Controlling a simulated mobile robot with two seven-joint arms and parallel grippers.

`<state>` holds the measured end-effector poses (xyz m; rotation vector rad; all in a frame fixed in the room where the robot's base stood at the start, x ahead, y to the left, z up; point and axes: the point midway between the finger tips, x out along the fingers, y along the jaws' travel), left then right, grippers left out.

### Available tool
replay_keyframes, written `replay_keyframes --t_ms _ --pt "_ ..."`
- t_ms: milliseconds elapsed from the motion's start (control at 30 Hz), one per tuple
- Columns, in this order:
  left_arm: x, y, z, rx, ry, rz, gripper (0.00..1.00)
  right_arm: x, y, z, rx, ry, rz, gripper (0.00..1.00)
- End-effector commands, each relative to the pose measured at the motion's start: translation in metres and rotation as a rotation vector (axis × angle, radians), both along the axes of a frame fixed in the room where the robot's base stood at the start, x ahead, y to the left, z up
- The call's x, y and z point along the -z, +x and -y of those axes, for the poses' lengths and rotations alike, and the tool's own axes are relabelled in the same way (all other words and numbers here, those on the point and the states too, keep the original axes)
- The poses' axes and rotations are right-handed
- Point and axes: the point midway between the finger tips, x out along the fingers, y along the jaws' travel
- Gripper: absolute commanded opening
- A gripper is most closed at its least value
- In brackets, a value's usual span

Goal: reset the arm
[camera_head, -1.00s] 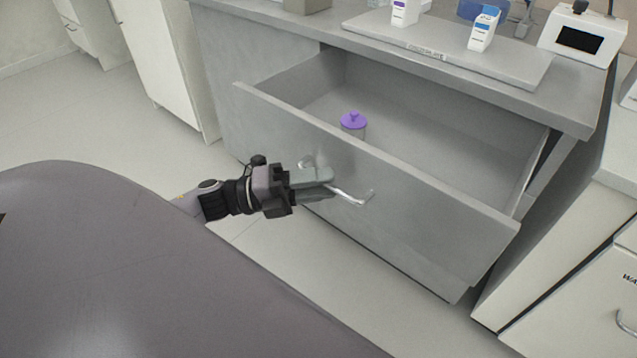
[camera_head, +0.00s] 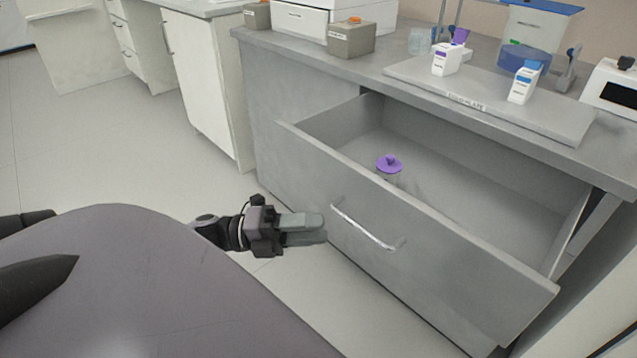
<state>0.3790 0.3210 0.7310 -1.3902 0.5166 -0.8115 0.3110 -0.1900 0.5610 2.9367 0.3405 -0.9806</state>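My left gripper (camera_head: 308,229) is at the lower middle of the head view. Its two pale fingers lie one above the other with a narrow gap between them, and nothing is held. It is just left of the silver bar handle (camera_head: 368,228), apart from it. The handle is on the front of a grey drawer (camera_head: 450,255), which is pulled open. A container with a purple lid (camera_head: 389,163) stands inside the drawer, its lower part hidden by the drawer front. My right gripper is not in view.
The grey counter (camera_head: 400,72) above the drawer carries a labelled plate (camera_head: 490,105), small white bottles, a grey box (camera_head: 351,38) and a white device (camera_head: 612,88). White cabinets (camera_head: 200,75) stand at the back left. Floor is clear left of the drawer.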

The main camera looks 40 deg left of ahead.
Motion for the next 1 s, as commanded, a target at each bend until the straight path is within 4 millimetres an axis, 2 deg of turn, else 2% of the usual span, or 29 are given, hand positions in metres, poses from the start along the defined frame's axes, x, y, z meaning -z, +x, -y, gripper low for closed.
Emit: replay_keyframes --t_ms 567,767,1000 --pt "0.004 0.002 0.004 -0.034 -0.040 -0.037 0.38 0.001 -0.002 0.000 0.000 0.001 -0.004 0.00" --pt "0.032 0.010 0.017 -0.227 -0.273 -0.265 0.38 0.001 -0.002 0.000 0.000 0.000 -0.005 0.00" --pt "0.088 0.003 0.042 -0.508 -0.663 -0.683 0.38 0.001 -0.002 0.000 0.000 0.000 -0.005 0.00"
